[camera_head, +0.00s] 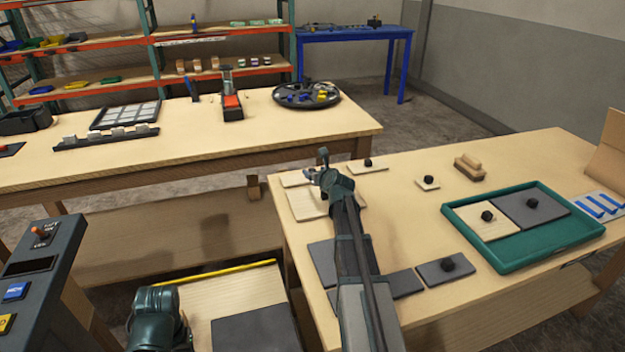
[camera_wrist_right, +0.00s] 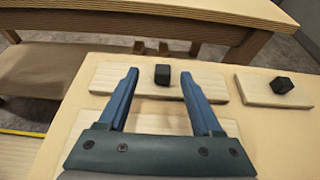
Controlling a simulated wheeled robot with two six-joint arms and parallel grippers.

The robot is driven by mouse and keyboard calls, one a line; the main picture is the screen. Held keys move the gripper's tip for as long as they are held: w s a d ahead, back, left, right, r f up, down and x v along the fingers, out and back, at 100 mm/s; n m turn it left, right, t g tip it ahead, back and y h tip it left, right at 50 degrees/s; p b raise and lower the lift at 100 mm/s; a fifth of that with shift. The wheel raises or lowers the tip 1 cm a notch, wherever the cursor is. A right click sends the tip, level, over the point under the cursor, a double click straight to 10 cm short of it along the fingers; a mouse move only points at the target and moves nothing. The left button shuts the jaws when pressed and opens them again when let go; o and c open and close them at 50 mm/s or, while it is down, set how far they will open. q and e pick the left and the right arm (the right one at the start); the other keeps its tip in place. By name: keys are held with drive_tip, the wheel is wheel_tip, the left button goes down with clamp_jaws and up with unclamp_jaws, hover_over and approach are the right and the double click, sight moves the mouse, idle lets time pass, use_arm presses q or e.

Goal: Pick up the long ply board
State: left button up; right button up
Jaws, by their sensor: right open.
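The long ply board (camera_wrist_right: 104,78) is a pale, flat strip with a black knob (camera_wrist_right: 162,75) on top. It lies at the far left corner of the right table; in the head view its left end (camera_head: 291,179) shows and my right gripper hides much of the rest. My right gripper (camera_wrist_right: 160,83) is open and empty, its fingertips on either side of the knob in the wrist picture. I cannot tell its height above the board. In the head view the right gripper (camera_head: 317,174) is seen from behind. My left gripper is out of view.
A shorter ply board (camera_wrist_right: 285,91) with a black knob lies to the right. A knobless ply piece (camera_head: 305,204) lies nearer. Grey boards (camera_head: 437,273) and a green tray (camera_head: 515,264) holding two knobbed boards occupy the same table. A gap separates the rear bench (camera_head: 200,150).

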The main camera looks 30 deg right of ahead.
drive_tip(key=b+x, duration=0.1)
drive_tip(key=x, duration=0.1)
drive_tip(key=b+x, duration=0.1)
drive_tip(key=x, duration=0.2)
drive_tip(key=shift+s+d+f, duration=0.1)
drive_tip(key=shift+d+f, duration=0.15)
drive_tip(key=shift+f, duration=0.1)
drive_tip(key=shift+c, duration=0.3)
clamp_jaws()
